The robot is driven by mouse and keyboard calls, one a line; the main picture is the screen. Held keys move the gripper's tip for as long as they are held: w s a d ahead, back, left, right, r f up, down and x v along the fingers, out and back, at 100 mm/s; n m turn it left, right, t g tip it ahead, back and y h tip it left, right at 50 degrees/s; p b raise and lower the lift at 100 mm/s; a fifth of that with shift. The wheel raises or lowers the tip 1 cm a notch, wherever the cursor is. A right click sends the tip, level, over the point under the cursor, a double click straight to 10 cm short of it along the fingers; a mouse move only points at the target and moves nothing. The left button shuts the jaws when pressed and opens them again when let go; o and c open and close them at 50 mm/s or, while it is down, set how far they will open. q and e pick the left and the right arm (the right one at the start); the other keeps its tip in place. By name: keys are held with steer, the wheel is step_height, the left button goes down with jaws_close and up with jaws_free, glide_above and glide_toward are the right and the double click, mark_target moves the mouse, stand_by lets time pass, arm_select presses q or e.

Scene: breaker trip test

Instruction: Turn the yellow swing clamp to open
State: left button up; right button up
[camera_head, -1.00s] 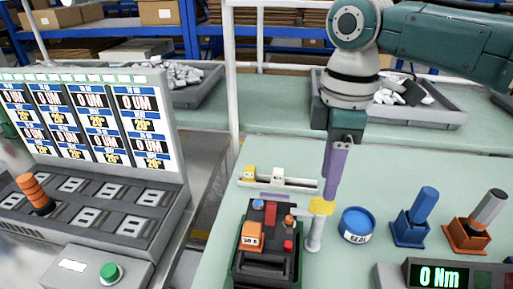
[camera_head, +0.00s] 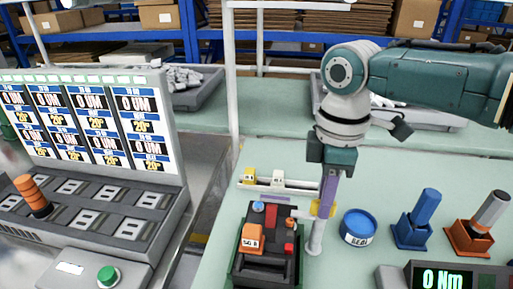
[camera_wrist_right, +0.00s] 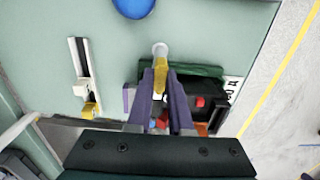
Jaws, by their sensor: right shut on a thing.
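The yellow swing clamp (camera_head: 322,208) sits on a grey post (camera_head: 316,238) at the right side of the black breaker fixture (camera_head: 264,270). My right gripper (camera_head: 325,196) points down at the clamp with its purple fingers. In the right wrist view, the fingers (camera_wrist_right: 160,88) are on both sides of the yellow clamp (camera_wrist_right: 161,77), shut on it beside the pale post top (camera_wrist_right: 160,49). The fingers hide part of the clamp. An orange breaker (camera_head: 251,238) sits in the fixture. My left gripper is not in view.
A blue seal tub (camera_head: 359,228), a blue tool holder (camera_head: 411,234) and an orange tool holder (camera_head: 468,240) stand to the right. A torque readout (camera_head: 445,277) is in front. A pale slide rail (camera_head: 290,186) lies behind the fixture. A test panel (camera_head: 90,130) stands left.

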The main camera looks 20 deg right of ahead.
jaws_close()
